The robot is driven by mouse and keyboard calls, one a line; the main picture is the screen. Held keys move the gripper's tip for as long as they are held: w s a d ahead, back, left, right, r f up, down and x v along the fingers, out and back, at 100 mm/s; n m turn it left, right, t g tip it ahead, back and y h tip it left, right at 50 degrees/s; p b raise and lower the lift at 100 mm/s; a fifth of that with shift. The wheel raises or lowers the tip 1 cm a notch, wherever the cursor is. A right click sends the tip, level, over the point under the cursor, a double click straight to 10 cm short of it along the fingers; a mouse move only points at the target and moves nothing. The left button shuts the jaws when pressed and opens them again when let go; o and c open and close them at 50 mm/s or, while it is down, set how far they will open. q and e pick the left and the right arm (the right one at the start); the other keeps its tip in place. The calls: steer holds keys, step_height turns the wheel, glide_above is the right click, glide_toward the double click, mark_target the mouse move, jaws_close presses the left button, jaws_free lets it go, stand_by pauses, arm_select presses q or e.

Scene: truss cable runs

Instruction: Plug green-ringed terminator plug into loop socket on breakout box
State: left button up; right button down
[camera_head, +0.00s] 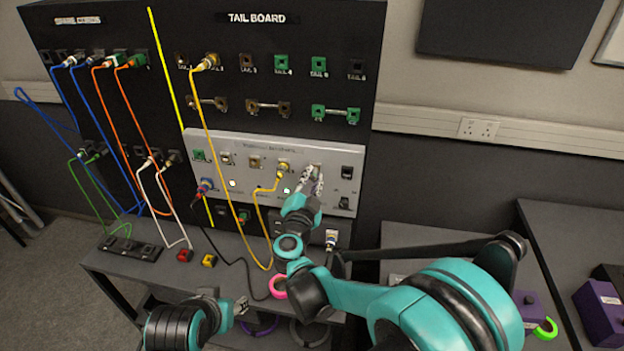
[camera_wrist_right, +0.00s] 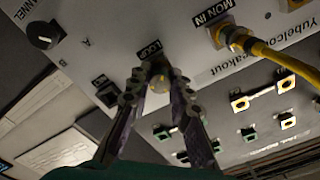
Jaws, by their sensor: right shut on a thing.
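The pale grey breakout box (camera_head: 325,150) is mounted low on the black board. My right gripper (camera_head: 314,182) is at the right part of its face. In the wrist view my right gripper (camera_wrist_right: 160,88) is shut on a small plug (camera_wrist_right: 158,83), whose pale round end shows between the fingertips. No green ring shows on it. The LOOP label (camera_wrist_right: 150,49) is just above the fingertips, and the loop socket (camera_wrist_right: 156,67) is mostly hidden behind them. I cannot tell how far the plug is in. My left gripper (camera_head: 240,306) is low, away from the box; its jaw opening is unclear.
A yellow cable (camera_wrist_right: 270,55) plugs into MON IN beside the loop socket. Another yellow cable (camera_head: 205,110) hangs from the tail board. A blue-and-red plug (camera_head: 204,187) is at the box's left. A desk shelf (camera_head: 130,268) below holds small blocks and a pink ring (camera_head: 278,287).

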steer(key=shift+w+r+m+b, duration=0.1)
steer(key=shift+m+b, duration=0.25)
steer(key=shift+m, duration=1.05)
steer(key=shift+m, duration=0.5)
steer(key=shift+w+m+b, duration=0.1)
steer(key=shift+m+b, duration=0.2)
steer(key=shift+m, duration=0.6)
steer(key=shift+m, duration=1)
steer(key=c, duration=1.5)
jaws_free()
steer(key=shift+w, duration=0.1)
steer(key=shift+o, duration=0.9)
steer(key=shift+w, duration=0.15)
